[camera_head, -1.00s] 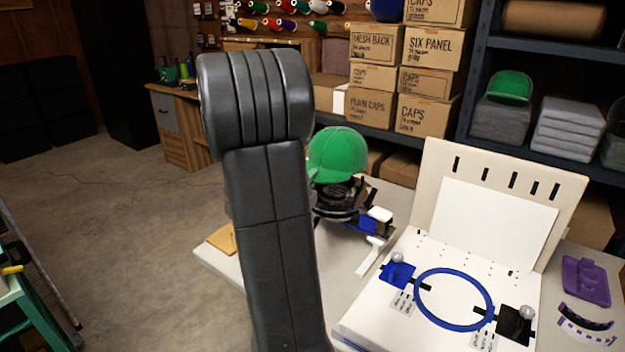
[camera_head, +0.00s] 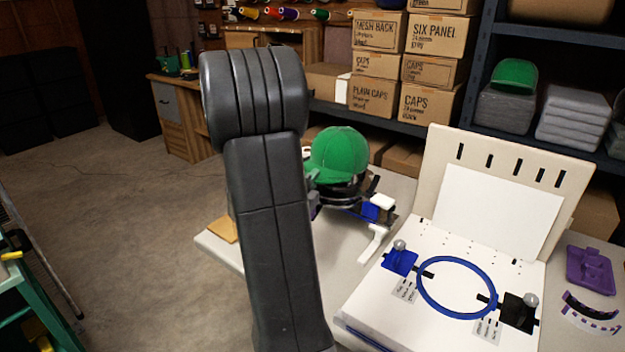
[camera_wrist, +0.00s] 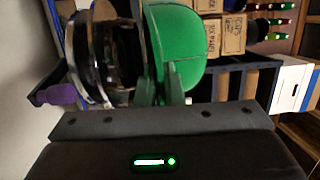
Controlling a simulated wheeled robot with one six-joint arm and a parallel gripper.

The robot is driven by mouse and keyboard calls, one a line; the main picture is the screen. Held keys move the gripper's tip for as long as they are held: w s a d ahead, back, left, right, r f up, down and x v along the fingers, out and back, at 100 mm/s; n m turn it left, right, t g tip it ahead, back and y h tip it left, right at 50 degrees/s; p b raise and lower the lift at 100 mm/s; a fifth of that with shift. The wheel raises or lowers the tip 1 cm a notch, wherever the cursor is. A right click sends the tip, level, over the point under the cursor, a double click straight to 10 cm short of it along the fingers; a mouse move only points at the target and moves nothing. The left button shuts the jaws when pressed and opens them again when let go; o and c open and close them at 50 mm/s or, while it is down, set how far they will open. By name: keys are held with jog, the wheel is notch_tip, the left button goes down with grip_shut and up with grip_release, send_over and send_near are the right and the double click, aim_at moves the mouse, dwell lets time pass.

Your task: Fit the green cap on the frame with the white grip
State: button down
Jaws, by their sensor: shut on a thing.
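The green cap (camera_head: 337,157) is in the middle of the head view, over a dark round frame (camera_head: 345,192) on the table. Whether it is seated on the frame I cannot tell. In the wrist view the cap (camera_wrist: 178,48) is beside the frame's dark shiny rings (camera_wrist: 105,52). My gripper (camera_wrist: 160,88) is shut on the cap at its lower edge. In the head view my arm partly hides the gripper. A blue piece (camera_head: 371,212) and a white grip (camera_head: 382,202) show at the frame's right side. A white bracket (camera_head: 374,243) is just below them.
A white board (camera_head: 400,315) with a blue ring (camera_head: 457,287) stands right of the frame. Purple parts (camera_head: 590,270) lie at the far right. Another green cap (camera_head: 514,75) sits on the shelf behind. Cardboard boxes (camera_head: 400,65) are stacked at the back. Open floor is at the left.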

jog(key=shift+s+f+b, duration=0.1)
jog(key=shift+f+b, duration=0.4)
jog(key=shift+b, duration=0.5)
jog(key=shift+f+b, duration=2.2)
jog(key=shift+b, duration=0.45)
dwell(0.9)
dwell(0.4)
jog(key=c, duration=1.5)
grip_release()
jog(key=shift+s+a, duration=0.1)
jog(key=v, duration=1.3)
jog(key=shift+s+f, duration=0.15)
jog(key=shift+s, duration=0.15)
